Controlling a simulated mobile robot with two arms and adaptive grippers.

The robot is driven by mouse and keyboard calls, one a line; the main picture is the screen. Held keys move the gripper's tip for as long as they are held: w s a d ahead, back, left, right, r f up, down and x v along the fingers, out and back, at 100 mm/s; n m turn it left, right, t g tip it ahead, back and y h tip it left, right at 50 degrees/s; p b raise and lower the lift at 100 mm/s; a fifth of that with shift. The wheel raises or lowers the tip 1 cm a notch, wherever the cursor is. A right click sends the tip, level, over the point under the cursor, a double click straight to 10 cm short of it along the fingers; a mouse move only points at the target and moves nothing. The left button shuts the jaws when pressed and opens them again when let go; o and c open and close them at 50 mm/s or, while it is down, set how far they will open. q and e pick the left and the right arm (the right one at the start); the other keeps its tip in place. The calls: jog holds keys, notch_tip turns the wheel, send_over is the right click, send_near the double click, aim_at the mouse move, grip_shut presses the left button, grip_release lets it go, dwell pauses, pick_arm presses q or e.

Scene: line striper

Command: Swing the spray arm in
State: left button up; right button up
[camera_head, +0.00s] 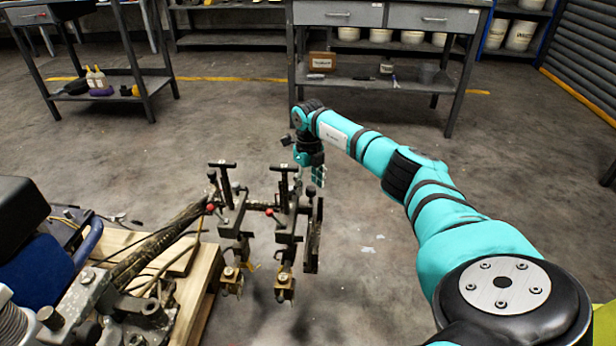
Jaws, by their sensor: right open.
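The line striper (45,232) stands at the lower left, partly cut off by the picture edge. Its spray arm (262,206) sticks out to the right past a wooden pallet. It carries two upright clamps with black T-handles and brass-coloured spray tips (284,290) hanging below. My right arm reaches in from the right. Its gripper (318,180) points down just behind the outer end of the spray arm. It is open and looks empty; whether it touches the spray arm cannot be told. Black knobs partly overlap it. My left gripper is not in view.
The wooden pallet (205,290) lies under the striper. A grey workbench (390,72) stands behind my right arm, and a small metal table (138,84) with bottles stands at the back left. The concrete floor between them is mostly clear.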

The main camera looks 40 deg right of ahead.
notch_tip(320, 180, up, 11)
jog(key=shift+r, duration=0.15)
dwell(0.7)
